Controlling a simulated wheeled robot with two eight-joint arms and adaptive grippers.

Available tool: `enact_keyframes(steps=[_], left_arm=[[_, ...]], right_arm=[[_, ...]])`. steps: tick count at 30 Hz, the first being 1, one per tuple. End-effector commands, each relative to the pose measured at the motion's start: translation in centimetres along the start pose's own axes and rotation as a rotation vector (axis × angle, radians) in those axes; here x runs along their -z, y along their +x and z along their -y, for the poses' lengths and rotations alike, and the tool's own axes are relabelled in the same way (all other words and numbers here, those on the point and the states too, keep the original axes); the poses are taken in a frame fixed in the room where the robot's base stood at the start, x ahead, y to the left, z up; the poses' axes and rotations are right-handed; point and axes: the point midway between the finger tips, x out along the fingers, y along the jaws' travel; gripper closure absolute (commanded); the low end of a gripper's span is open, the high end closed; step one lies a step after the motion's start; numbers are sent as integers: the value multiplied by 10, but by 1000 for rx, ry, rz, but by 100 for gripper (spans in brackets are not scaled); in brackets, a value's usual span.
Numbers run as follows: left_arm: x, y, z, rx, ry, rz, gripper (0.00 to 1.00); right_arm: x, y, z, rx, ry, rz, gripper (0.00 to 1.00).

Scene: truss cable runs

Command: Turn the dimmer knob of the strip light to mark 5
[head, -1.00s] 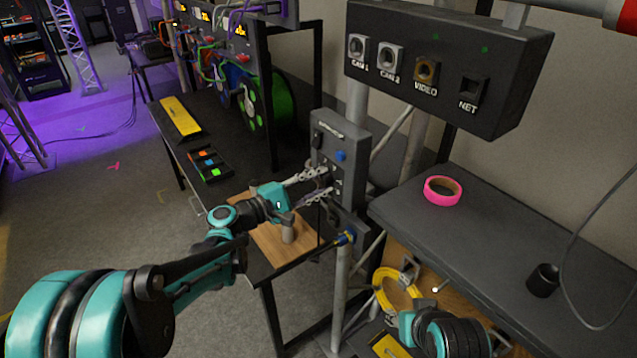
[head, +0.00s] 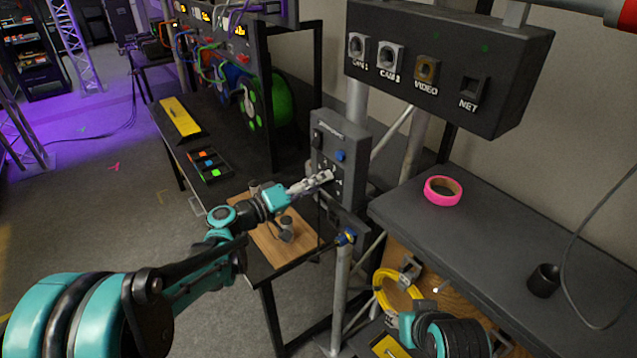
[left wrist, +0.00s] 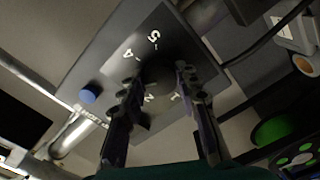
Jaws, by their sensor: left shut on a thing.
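The dimmer box (head: 350,165) is a dark grey box on an upright pole in the head view, with a blue button (head: 341,156). In the left wrist view its face (left wrist: 105,65) carries white marks, with 5 at the top and 4, 2 and 1 readable around the knob. The dark round dimmer knob (left wrist: 158,76) sits between the fingertips of my left gripper (left wrist: 157,82), which is shut on it. In the head view the left gripper (head: 326,178) reaches the box front and hides the knob. The knob's pointer is too dark to read. My right gripper is not in view.
A connector panel (head: 440,65) hangs above right. A grey shelf (head: 500,235) holds a pink tape roll (head: 443,190) and a black cup (head: 543,281). A wooden board (head: 268,245) lies below my left forearm. A yellow cable coil (head: 385,290) is lower right.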

Motion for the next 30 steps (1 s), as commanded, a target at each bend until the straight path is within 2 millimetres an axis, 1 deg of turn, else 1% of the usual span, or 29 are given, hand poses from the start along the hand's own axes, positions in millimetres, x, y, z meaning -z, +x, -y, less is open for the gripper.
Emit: enact_keyframes(steps=[30], left_arm=[[-1,0,1,0,967,4,97]], right_arm=[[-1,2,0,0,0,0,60]])
